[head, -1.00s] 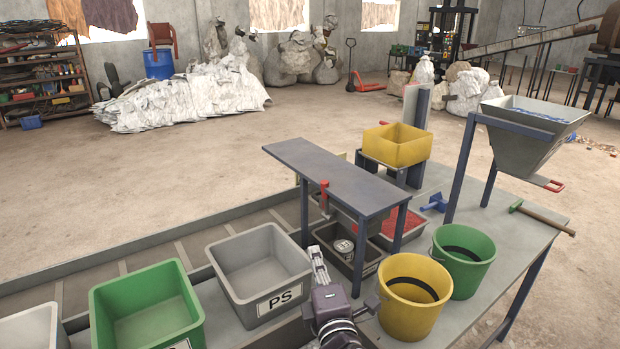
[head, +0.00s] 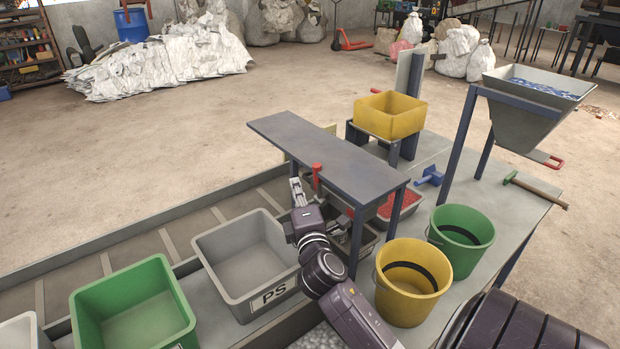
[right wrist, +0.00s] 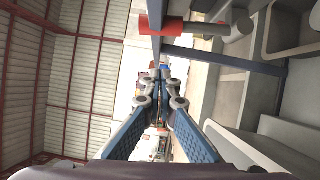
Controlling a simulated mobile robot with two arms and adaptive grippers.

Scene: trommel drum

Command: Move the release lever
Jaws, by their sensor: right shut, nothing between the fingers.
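A lever with a red grip (head: 316,178) stands at the front edge of the raised grey bench (head: 335,155). The red grip (right wrist: 165,25) also shows at the top of the right wrist view, with a grey bar beside it. My right gripper (head: 297,185) is shut and empty, just left of the red grip in the head view. Its blue-padded fingers (right wrist: 162,85) meet below the grip in the wrist view, with a gap visible between them and the grip. My left gripper is out of view.
Grey PS bin (head: 215,240) and green bin (head: 100,300) stand left of my right arm. Yellow bucket (head: 385,300) and green bucket (head: 440,240) stand right. A hopper (head: 515,115) on blue legs has a red handle (head: 550,160). A yellow box (head: 390,125) stands behind the bench.

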